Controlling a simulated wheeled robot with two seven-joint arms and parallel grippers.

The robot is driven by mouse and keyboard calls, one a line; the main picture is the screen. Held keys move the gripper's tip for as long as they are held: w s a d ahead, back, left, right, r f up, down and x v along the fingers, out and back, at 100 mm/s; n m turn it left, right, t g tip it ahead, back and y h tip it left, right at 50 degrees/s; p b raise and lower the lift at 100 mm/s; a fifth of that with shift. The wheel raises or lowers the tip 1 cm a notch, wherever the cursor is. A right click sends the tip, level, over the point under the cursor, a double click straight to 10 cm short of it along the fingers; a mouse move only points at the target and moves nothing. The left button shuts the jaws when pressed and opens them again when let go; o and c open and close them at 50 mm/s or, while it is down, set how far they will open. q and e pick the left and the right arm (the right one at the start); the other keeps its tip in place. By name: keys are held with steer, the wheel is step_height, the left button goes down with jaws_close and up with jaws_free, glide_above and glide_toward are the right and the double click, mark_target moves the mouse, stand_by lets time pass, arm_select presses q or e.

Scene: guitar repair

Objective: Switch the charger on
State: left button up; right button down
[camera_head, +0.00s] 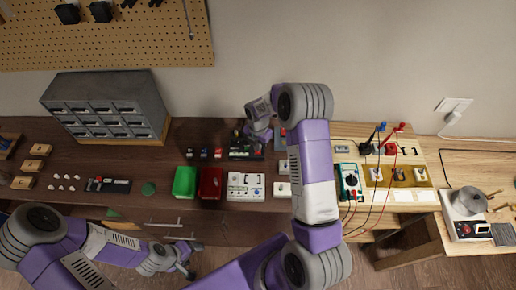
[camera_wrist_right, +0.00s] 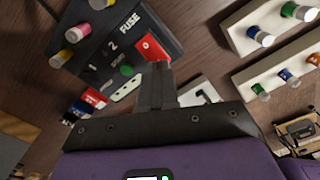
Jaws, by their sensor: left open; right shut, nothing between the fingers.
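A black box (camera_head: 240,155) with coloured posts stands on the dark bench. In the right wrist view this black box (camera_wrist_right: 105,45) shows the marks 1, 2 and FUSE, a red switch (camera_wrist_right: 151,47) with a white mark, and a green round button or lamp (camera_wrist_right: 127,69). No label reading charger is legible. My right gripper (camera_wrist_right: 155,70) is shut and empty, its fingertips right beside the red switch; I cannot tell whether they touch. In the head view the right gripper (camera_head: 258,140) hangs over the box. My left gripper (camera_head: 187,262) is open and empty, low in front of the bench.
A green bin (camera_head: 185,182), a red bin (camera_head: 210,182) and a white panel box (camera_head: 245,186) stand in front of the black box. A drawer cabinet (camera_head: 108,112) is at left. A teal meter (camera_head: 349,181) with leads is at right. White terminal blocks (camera_wrist_right: 285,72) lie nearby.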

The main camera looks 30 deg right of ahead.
steer(key=shift+f+b, duration=0.8)
steer(key=shift+f, duration=0.2)
stand_by(0.7)
steer(key=shift+r, duration=0.1)
steer(key=shift+r+p, duration=0.5)
steer(key=shift+r, duration=0.1)
steer(key=shift+r+p, duration=1.75)
steer(key=shift+r, duration=1.1)
steer(key=shift+f, duration=0.1)
